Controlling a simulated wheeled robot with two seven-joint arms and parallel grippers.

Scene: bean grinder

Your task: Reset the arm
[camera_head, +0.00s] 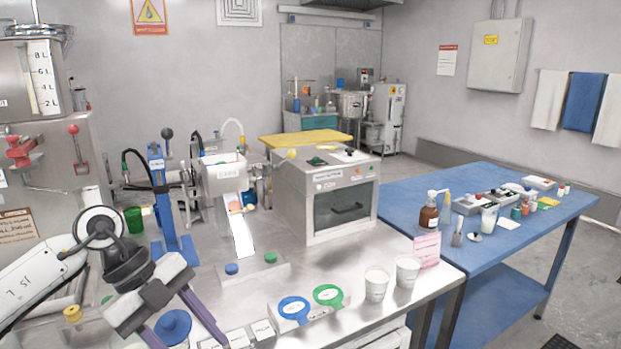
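My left arm comes in from the left edge, white with a black wrist. Its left gripper (188,338) hangs over the front left of the metal bench (262,329), pointing down toward the bottom of the picture. Its two grey-purple fingers are spread wide apart and I see nothing held between them. A blue round piece (173,327) shows between the fingers from this viewpoint; I cannot tell how far below them it is. My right gripper does not show.
A blue stand (178,246), a white hopper machine (224,180) and a grey oven (325,195) stand on the bench. Blue (293,310) and green (328,295) rings and two white cups (376,284) (407,271) are near its front. A blue table (490,215) is at right.

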